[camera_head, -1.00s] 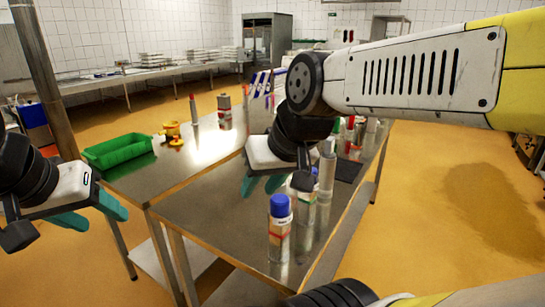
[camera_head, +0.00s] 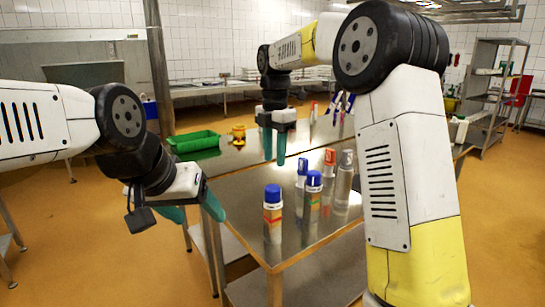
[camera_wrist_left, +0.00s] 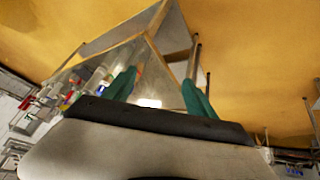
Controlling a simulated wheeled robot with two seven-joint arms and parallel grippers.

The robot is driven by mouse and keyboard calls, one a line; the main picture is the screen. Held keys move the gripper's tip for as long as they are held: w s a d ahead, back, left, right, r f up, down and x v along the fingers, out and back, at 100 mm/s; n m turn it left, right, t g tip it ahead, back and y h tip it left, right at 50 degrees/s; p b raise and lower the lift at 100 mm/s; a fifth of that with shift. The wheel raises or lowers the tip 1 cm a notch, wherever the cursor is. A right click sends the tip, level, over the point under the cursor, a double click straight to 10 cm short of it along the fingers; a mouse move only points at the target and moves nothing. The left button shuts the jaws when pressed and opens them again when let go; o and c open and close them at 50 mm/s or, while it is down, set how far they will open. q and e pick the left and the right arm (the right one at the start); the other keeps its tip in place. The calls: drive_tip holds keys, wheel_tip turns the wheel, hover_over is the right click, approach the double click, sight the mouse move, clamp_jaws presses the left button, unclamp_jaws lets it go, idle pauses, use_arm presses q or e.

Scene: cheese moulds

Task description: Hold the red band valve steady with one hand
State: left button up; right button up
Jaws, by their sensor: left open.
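I cannot pick out a valve with a red band in these views. A small red-capped bottle (camera_head: 329,158) stands on the steel table (camera_head: 240,170), among several bottles. My left gripper (camera_head: 194,212) is open and empty, in the air left of the table's near end. Its teal fingers are wide apart in the left wrist view (camera_wrist_left: 160,84), with nothing between them. My right gripper (camera_head: 274,150) points down over the table, behind the bottles. A narrow gap shows between its fingers, and I see nothing held there.
Blue-capped bottles (camera_head: 273,212) stand at the table's near end. A metal shelf rack (camera_head: 492,90) stands at the right. Floor is free left of the table.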

sight(266, 217)
use_arm(q)
drive_tip(key=w+d+f+n+g+h, duration=0.4)
drive_tip(key=w+d+f+n+h, duration=0.4)
drive_tip(key=d+n, duration=0.25)
drive_tip(key=w+f+n+t, duration=0.1)
drive_tip(key=w+f+n, duration=0.2)
drive_tip(key=w+n, duration=0.1)
drive_tip(key=w+a+f+n+t, duration=0.1)
drive_tip(key=w+f+n+t, duration=0.1)
drive_tip(key=w+n, duration=0.3)
drive_tip(key=w+a+f+n+t+h, duration=0.1)
drive_tip(key=w+f+n, duration=0.3)
drive_tip(key=n, duration=0.1)
drive_tip(key=shift+w+t, duration=0.35)
drive_tip(key=shift+t, duration=0.05)
drive_tip(key=shift+w+f+n, duration=0.35)
drive_tip(key=shift+w+n, duration=0.1)
drive_tip(key=shift+w, duration=0.05)
drive_tip(key=x, duration=0.7)
drive_tip(key=shift+w+d, duration=0.1)
drive_tip(key=shift+w, duration=0.2)
